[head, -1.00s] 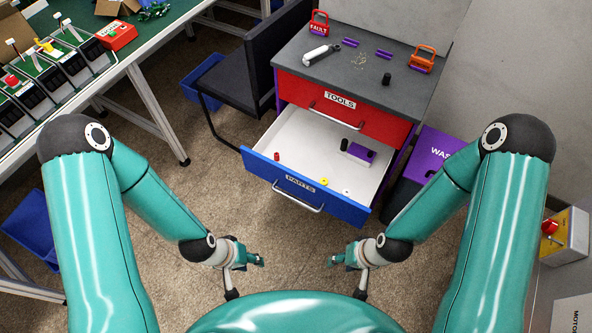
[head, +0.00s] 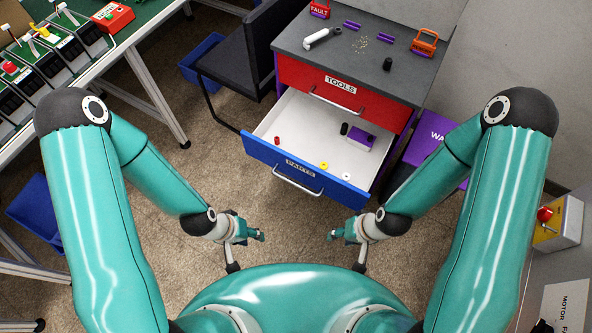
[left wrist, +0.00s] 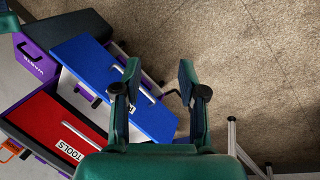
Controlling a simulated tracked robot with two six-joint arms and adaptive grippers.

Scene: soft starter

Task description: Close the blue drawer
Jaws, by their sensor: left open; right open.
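The blue drawer (head: 262,152), labelled PARTS, stands pulled out of the cabinet below the shut red TOOLS drawer (head: 345,98). It holds a few small red, black, yellow and white parts and a purple block (head: 359,140). Its silver handle (head: 297,181) faces me. My left gripper (head: 262,237) is open and empty, in front of the drawer and apart from it. In the left wrist view the blue drawer front (left wrist: 112,85) lies beyond the open fingers (left wrist: 155,80). My right gripper (head: 333,235) is open and empty, also short of the drawer.
A black chair (head: 235,65) stands left of the cabinet. A purple waste bin (head: 432,150) is at its right. A green workbench (head: 120,45) is at the left, and a yellow box with a red knob (head: 556,222) at the right. Carpet between my grippers is clear.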

